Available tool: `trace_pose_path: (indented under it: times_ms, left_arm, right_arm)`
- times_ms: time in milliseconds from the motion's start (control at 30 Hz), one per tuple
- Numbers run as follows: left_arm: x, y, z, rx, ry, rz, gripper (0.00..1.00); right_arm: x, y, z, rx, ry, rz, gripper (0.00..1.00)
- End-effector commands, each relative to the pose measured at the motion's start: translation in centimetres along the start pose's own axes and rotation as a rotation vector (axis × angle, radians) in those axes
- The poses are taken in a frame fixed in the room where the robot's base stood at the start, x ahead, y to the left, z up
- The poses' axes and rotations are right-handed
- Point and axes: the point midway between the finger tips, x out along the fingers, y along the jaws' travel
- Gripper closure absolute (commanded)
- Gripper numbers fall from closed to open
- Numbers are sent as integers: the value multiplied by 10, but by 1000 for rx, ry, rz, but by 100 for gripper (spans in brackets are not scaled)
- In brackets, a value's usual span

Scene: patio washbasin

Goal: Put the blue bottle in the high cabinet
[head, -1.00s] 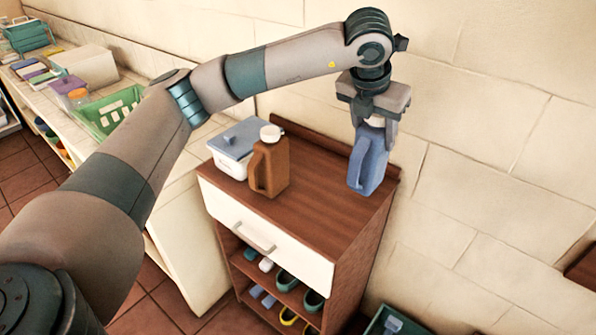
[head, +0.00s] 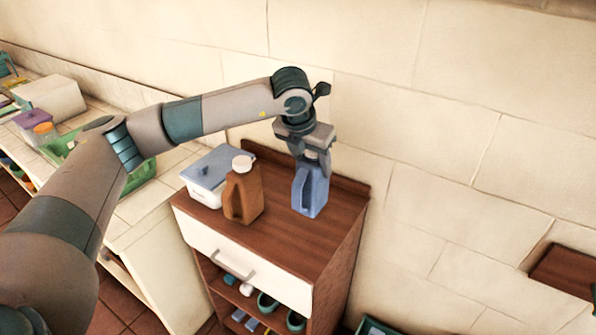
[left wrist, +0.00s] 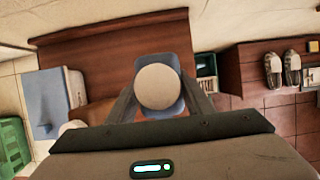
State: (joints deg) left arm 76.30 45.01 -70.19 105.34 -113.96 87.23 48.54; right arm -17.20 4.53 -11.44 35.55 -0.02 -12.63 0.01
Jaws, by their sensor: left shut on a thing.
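The blue bottle (head: 311,190) is upright, with an open handle loop, over the right part of the top of a brown wooden cabinet (head: 310,243). My left gripper (head: 313,165) is shut on its upper end from above. In the left wrist view the bottle's round white cap (left wrist: 157,87) sits between the fingers, with blue body around it. I cannot tell whether the bottle's base touches the cabinet top. I cannot tell whether this is the high cabinet; no taller one shows. My right gripper is not in view.
A brown bottle with a white cap (head: 243,193) and a blue-lidded white box (head: 208,180) stand left on the cabinet top. A tiled counter (head: 150,205) lies to the left. A stone wall (head: 420,130) is behind. A dark wooden surface (head: 563,272) is at right.

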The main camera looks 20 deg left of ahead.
Motion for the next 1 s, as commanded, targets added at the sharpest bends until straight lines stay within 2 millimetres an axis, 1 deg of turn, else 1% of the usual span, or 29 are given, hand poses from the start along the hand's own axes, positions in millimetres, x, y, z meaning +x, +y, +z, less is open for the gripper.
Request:
trace_pose_path:
  times_ms: [33, 200, 300, 400, 767, 867, 1000]
  left_arm:
    - [-1, 10, 2, -5, -1, 1, 100]
    - [14, 32, -2, -3, -3, 1, 100]
    - [20, 40, -4, -1, -3, 0, 100]
    - [23, 43, -5, -1, -4, 0, 100]
    - [24, 43, -5, 0, -4, 0, 100]
    - [27, 43, -6, -1, -3, 0, 100]
    - [39, 43, -12, 0, 0, 1, 100]
  right_arm:
    - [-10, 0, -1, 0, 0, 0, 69]
    - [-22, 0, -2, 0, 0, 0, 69]
    - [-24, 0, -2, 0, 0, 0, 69]
    - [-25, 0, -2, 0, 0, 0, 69]
    - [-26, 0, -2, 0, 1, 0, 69]
    - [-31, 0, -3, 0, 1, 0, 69]
    - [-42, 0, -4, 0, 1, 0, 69]
